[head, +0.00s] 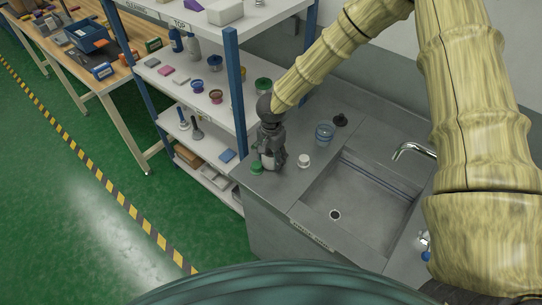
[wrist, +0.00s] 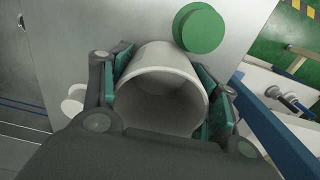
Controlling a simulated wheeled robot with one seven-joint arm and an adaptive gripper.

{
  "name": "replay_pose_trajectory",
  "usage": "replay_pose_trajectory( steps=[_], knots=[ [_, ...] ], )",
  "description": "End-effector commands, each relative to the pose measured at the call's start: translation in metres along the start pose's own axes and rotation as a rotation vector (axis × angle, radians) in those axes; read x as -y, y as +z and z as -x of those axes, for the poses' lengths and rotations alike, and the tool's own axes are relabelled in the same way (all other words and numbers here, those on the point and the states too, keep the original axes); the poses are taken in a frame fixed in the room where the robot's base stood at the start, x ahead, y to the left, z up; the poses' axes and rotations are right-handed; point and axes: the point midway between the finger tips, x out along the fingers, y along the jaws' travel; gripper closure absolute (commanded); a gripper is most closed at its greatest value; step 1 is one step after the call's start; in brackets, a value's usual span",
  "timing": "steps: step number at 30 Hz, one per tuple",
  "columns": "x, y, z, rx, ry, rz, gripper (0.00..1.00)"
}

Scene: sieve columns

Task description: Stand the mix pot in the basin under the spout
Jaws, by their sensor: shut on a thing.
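My gripper (head: 270,150) is over the counter left of the basin. In the wrist view my gripper (wrist: 162,90) is shut on a pale, round, open pot (wrist: 168,58), which looks like the mix pot; its inside looks empty. In the head view the pot (head: 267,161) shows only as a pale patch between the fingers. I cannot tell whether it touches the counter. The sunken grey basin (head: 318,207) is to the right, with a drain in its floor. The curved metal spout (head: 412,148) reaches over its far right side.
A green-topped item (head: 256,167) is close beside the pot, also visible in the wrist view (wrist: 200,29). A small white item (head: 304,160) stands between gripper and basin. A blue-banded clear jar (head: 325,132) and dark item (head: 340,120) are behind. Shelves (head: 229,75) are left.

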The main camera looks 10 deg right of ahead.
Motion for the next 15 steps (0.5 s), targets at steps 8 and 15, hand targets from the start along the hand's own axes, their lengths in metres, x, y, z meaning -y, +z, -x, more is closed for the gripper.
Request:
replay_pose_trajectory(
  steps=[8, 15],
  knots=[
    [0.0002, 0.0002, -0.0026, 0.000, 0.000, 0.001, 0.25],
    [-0.0001, 0.0000, -0.0023, 0.000, 0.000, 0.000, 0.18]
  ],
)
